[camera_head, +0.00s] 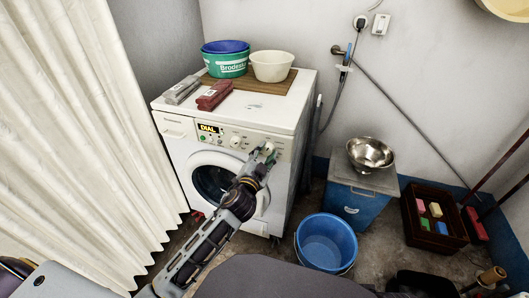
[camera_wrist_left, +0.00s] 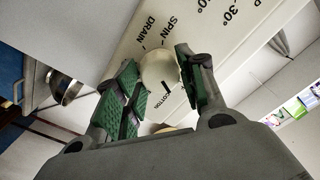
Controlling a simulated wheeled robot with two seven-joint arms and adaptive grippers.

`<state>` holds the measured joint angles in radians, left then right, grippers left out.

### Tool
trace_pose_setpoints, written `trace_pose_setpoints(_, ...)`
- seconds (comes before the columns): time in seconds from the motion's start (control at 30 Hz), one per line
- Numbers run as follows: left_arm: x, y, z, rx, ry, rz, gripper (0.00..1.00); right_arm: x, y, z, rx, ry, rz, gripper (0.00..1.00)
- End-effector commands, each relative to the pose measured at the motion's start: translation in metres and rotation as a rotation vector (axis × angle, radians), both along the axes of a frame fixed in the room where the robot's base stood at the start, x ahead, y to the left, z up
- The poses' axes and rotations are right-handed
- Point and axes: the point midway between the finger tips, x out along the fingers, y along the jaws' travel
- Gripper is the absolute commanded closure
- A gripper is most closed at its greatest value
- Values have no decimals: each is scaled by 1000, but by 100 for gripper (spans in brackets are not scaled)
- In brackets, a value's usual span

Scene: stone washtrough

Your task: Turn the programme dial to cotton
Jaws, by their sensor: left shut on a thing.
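The white washing machine (camera_head: 232,150) stands against the back wall, with its control panel facing me. The programme dial (camera_wrist_left: 158,68) is a round white knob with a dark line near its edge. In the left wrist view that line points down toward the printed word COTTON; SPIN and DRAIN are printed at the upper left, 30° at the upper right. My left gripper (camera_head: 267,151) is at the right part of the panel, shut on the dial. Its green-padded fingers (camera_wrist_left: 163,85) are on either side of the knob. In the head view the gripper mostly hides the dial. My right gripper is not in view.
A white curtain (camera_head: 75,130) hangs at the left.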

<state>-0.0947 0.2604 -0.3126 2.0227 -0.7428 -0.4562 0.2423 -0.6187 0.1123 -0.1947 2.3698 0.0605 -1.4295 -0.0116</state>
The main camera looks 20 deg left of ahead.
Motion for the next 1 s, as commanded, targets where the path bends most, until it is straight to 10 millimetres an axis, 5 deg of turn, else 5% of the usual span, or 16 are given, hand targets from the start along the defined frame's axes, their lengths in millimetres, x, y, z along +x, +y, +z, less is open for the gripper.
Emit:
trace_pose_setpoints(0.43,0,-1,0,222,-7,-1,84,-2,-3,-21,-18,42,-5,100)
trace_pose_setpoints(0.93,0,-1,0,249,-9,-1,84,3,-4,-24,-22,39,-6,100)
trace_pose_setpoints(0.97,0,-1,0,249,-9,-1,59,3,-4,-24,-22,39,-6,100)
trace_pose_setpoints(1.0,0,-1,0,249,-9,-1,54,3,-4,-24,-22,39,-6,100)
